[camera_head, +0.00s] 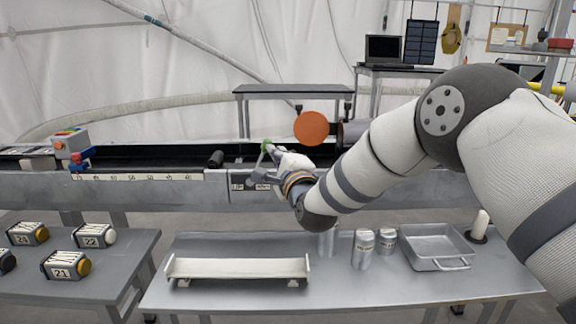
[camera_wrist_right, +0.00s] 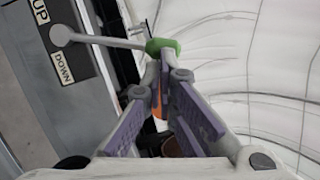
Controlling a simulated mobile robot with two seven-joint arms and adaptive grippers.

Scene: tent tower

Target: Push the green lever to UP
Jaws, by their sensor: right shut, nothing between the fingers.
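The green lever shows in the right wrist view as a grey rod with a green knob (camera_wrist_right: 163,46), extending right from a round pivot beside the UP (camera_wrist_right: 40,10) and DOWN (camera_wrist_right: 63,68) labels. The green knob also shows small in the head view (camera_head: 265,145), at the conveyor edge. My right gripper (camera_wrist_right: 165,68) is shut and empty, its fingertips right at the knob; I cannot tell whether they touch it. In the head view my right gripper (camera_head: 269,153) reaches over the front rail and partly covers the lever. My left gripper is not in view.
The conveyor rail (camera_head: 140,190) runs across in front. An orange disc (camera_head: 311,128) stands just right of the lever. Below, a grey table (camera_head: 220,300) holds a white rack (camera_head: 237,267), metal cans and a metal tray (camera_head: 437,233). Numbered boxes sit on the left table.

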